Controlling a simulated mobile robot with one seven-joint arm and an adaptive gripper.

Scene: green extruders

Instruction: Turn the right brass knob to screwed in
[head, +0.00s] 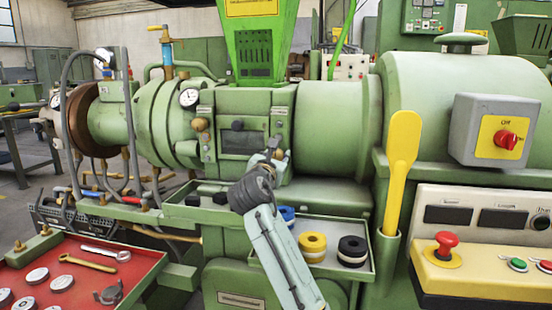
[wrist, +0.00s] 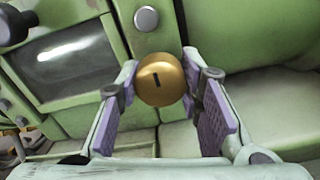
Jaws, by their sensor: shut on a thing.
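The right brass knob (wrist: 160,82) is round and shiny with a dark slot on its face, upright in the wrist view. It sits at the right side of a small window panel (head: 238,142) on the green machine. My gripper (head: 276,156) is shut on this knob, with one finger on each side of it; it also shows in the wrist view (wrist: 162,86). The left brass knob (head: 200,125) sits on the other side of the window. The frames do not show how deep the right knob is screwed.
A yellow paddle (head: 402,160) stands upright to the right. A red tray (head: 75,280) with tools is at lower left. A ledge runs close below the knob.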

